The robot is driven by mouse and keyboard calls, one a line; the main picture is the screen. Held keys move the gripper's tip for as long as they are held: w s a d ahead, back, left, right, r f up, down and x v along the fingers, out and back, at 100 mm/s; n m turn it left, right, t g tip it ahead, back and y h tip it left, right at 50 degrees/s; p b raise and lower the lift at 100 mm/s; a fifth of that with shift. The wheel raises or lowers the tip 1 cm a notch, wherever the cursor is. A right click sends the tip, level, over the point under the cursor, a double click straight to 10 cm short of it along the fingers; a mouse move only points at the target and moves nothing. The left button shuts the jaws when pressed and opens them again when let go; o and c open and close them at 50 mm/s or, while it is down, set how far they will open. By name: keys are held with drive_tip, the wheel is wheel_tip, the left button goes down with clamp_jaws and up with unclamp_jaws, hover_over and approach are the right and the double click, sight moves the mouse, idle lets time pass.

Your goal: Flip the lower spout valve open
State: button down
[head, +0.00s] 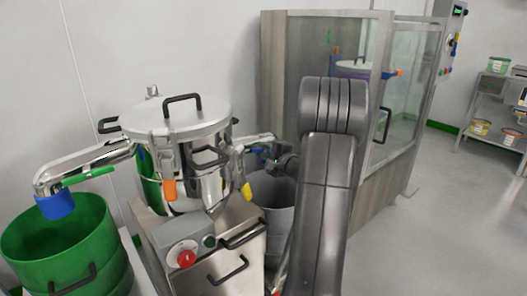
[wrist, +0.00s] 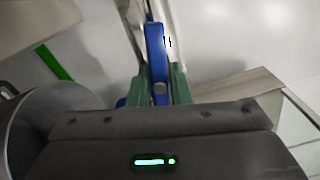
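The steel vessel (head: 180,125) with a lidded top stands left of centre in the head view. A short spout with blue parts (head: 257,149) sticks out from its right side, partly hidden behind my gripper. My gripper (head: 276,158) is at the outer end of this spout. In the wrist view, a blue lever (wrist: 154,45) with a small arrow mark stands upright ahead of my gripper (wrist: 159,92). Green finger-like parts flank its lower end closely on both sides. I cannot tell whether they press on it.
A higher left spout with a blue end (head: 54,205) hangs over a green bin (head: 60,240). A grey bin (head: 275,188) stands below the right spout, close to my arm. A glass-sided cabinet (head: 405,90) stands behind my arm. The floor at right is clear.

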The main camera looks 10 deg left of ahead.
drive_tip(key=shift+f+n+b, duration=0.35)
drive_tip(key=shift+n+b, duration=0.25)
drive_tip(key=shift+b, duration=1.15)
drive_tip(key=n+b, duration=0.1)
drive_tip(key=b, duration=0.2)
drive_tip(key=shift+r+n+b, duration=0.2)
drive_tip(key=shift+n+b, duration=0.3)
drive_tip(key=shift+b, duration=0.4)
drive_tip(key=shift+r, duration=0.1)
drive_tip(key=c, duration=1.3)
unclamp_jaws()
